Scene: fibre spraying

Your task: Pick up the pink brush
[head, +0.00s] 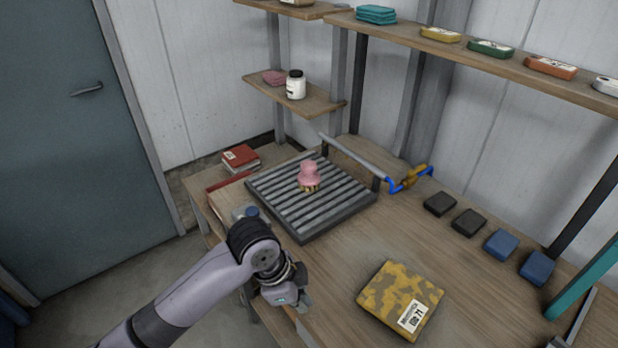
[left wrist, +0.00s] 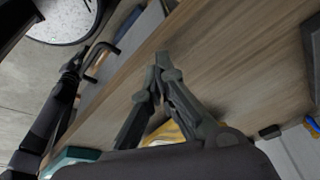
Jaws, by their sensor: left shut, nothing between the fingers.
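The pink brush (head: 309,174) stands on the slatted metal rack (head: 345,211) on the table, its tan bristles facing down. My left gripper (head: 304,299) is at the table's front edge, nearer to me than the rack and well apart from the brush. In the left wrist view my left gripper (left wrist: 162,62) is shut and empty, its fingertips together above the wooden tabletop. The brush does not show in the left wrist view. My right gripper is in neither view.
A yellow-brown patterned package (head: 384,293) lies right of my left gripper. Dark and blue blocks (head: 501,244) line the table's back right. A blue-handled tool (head: 408,181) lies behind the rack. Shelves (head: 480,62) hang above the back. Bare wood lies between rack and package.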

